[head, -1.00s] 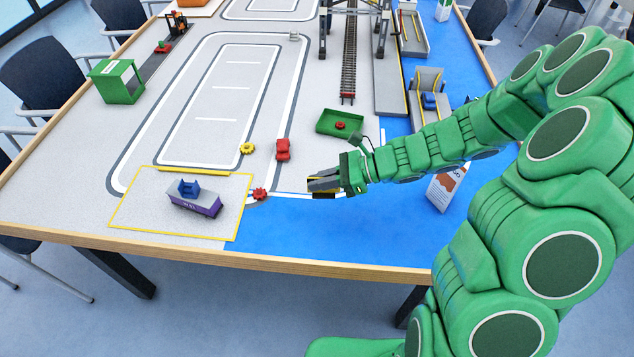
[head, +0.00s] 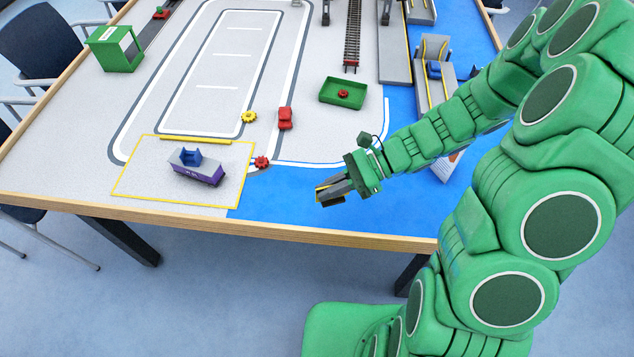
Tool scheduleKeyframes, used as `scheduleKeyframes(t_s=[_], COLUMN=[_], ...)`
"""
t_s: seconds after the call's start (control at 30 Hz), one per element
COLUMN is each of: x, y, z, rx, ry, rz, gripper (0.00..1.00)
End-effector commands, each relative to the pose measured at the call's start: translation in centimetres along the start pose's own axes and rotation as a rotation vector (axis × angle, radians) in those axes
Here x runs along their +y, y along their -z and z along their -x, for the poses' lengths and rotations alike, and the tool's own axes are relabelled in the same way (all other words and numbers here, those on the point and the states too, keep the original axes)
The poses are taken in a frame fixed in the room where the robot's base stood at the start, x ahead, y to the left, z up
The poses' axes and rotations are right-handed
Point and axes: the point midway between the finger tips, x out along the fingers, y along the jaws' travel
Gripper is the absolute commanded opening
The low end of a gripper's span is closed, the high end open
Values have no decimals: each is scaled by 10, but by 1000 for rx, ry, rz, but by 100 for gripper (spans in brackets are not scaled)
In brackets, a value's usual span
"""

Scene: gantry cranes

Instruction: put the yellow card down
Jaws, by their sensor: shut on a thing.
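My gripper (head: 331,192) is shut on the yellow card (head: 318,192). Only a thin yellow sliver of the card shows between the dark fingers; the rest is hidden. The gripper is over the blue part of the table, near the front edge. I cannot tell how high it is above the surface.
A purple container with a blue piece (head: 196,168) sits inside a yellow-outlined rectangle (head: 135,197) at left. A red gear (head: 262,162), yellow gear (head: 249,117), red car (head: 285,118) and green tray (head: 324,98) lie farther back. The blue area left of my gripper is clear.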

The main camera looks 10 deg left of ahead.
Motion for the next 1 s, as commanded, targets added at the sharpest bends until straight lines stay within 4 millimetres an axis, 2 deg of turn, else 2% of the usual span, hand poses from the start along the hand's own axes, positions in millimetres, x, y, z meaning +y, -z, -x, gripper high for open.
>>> scheduleKeyframes(t_s=[0.3, 0.7, 1.0], x=[-46, -76, -87], y=[21, 55, 66], z=[-11, -26, -30], rx=[-1, -1, -2], ry=[-2, -2, 1], rz=[-2, -1, -2], gripper=[0, 0, 0])
